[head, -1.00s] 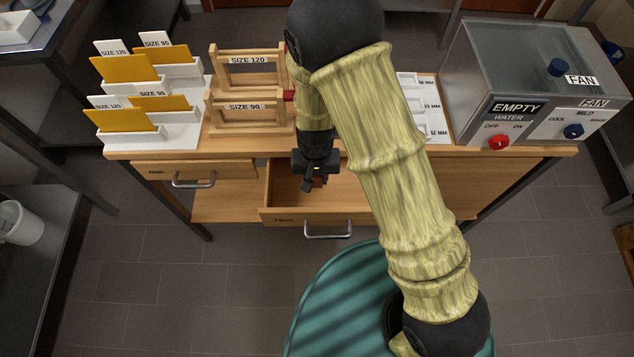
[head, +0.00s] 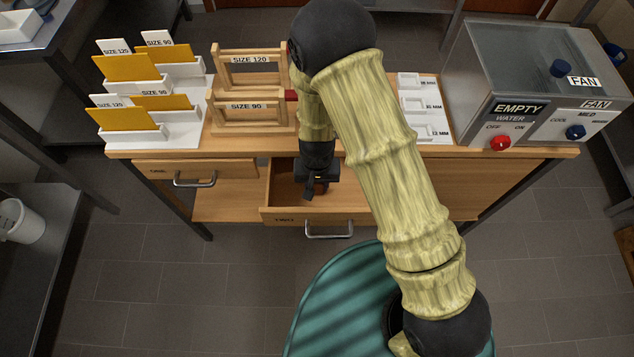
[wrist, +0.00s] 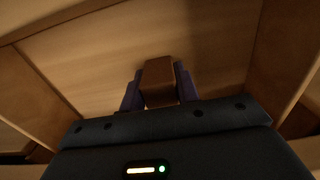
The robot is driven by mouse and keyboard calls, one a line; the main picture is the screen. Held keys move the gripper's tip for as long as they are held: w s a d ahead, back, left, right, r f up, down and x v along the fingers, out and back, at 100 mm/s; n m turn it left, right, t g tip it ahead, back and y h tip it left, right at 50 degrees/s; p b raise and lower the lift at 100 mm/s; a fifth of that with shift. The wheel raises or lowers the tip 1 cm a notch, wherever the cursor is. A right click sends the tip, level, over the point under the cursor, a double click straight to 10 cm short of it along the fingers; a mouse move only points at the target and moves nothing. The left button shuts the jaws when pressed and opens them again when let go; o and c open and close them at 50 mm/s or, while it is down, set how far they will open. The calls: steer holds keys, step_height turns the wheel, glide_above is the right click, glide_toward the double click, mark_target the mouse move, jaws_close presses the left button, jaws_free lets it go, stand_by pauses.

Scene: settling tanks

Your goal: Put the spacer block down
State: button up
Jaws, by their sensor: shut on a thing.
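The spacer block (wrist: 159,80) is a small brown block, held between the two fingers of my gripper (wrist: 159,90) in the wrist view. In the head view my gripper (head: 316,190) is inside the open drawer marked TWO (head: 285,217), pointing down, shut on the block. The block shows only as a small reddish patch at the fingertips there. The wrist view shows the drawer's bare wooden floor (wrist: 150,40) beyond the block and its side walls to left and right. I cannot tell whether the block touches the floor.
Drawer ONE (head: 160,172) is shut at the left. On the bench top stand white holders with yellow plates (head: 125,118), wooden frames marked SIZE 120 and SIZE 90 (head: 250,130), a white labelled tray (head: 428,130) and a grey water tank (head: 520,80). The drawer floor around the block looks clear.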

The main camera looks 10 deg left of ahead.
steer(key=shift+f, duration=0.15)
steer(key=o, duration=1)
steer(key=shift+o, duration=0.2)
step_height(320, 180, up, 12)
steer(key=shift+r, duration=0.2)
steer(key=s+d+r+m+t, duration=0.1)
steer(key=d+r, duration=0.5)
steer(key=d, duration=0.6)
steer(key=d+r+m+t, duration=0.1)
steer(key=d+r, duration=0.6)
steer(key=d, duration=0.6)
steer(key=shift+s+d+m+t, duration=0.25)
steer(key=shift+s+m+t, duration=0.05)
steer(key=shift+s, duration=0.1)
